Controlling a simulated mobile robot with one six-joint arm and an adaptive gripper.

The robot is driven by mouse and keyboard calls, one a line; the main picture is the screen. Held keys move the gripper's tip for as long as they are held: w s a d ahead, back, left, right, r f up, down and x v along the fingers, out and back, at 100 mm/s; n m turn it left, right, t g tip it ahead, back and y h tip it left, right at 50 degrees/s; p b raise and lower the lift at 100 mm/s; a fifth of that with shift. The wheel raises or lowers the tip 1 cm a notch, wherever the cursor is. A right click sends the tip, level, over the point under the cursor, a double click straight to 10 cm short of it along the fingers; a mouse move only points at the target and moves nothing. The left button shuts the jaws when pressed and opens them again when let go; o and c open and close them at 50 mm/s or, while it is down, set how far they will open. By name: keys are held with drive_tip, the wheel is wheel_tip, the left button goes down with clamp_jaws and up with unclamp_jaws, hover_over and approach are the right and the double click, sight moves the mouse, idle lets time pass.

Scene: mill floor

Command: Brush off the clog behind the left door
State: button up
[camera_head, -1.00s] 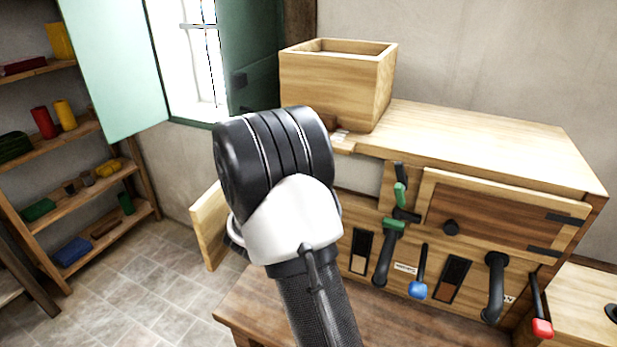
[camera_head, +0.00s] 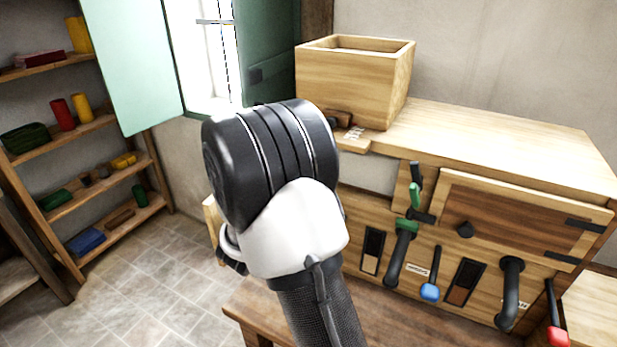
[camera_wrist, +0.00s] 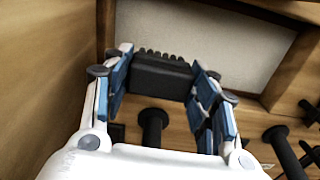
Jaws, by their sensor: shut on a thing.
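In the wrist view my gripper (camera_wrist: 161,62) has its blue-padded fingers shut on a black brush (camera_wrist: 163,80), whose dark bristles point away from me. The brush is in front of a pale panel (camera_wrist: 210,42) framed by wood; I cannot tell whether the bristles touch it. The left door (camera_head: 210,222) stands open on the head view's left, mostly hidden by my arm. A wooden wall, perhaps this door, fills the wrist view's left side. My arm hides the gripper and brush in the head view. I cannot make out the clog in either view.
The wooden cabinet (camera_head: 490,135) carries an open box (camera_head: 350,85) on top. Its right door (camera_head: 520,218) is shut. Green (camera_head: 407,225), blue (camera_head: 430,291) and red (camera_head: 557,335) handled levers stick out of the front. Shelves (camera_head: 95,205) and a window shutter stand left.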

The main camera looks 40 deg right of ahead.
drive_tip(key=shift+s+a, duration=0.1)
drive_tip(key=shift+a, duration=0.15)
drive_tip(key=shift+v, duration=1.45)
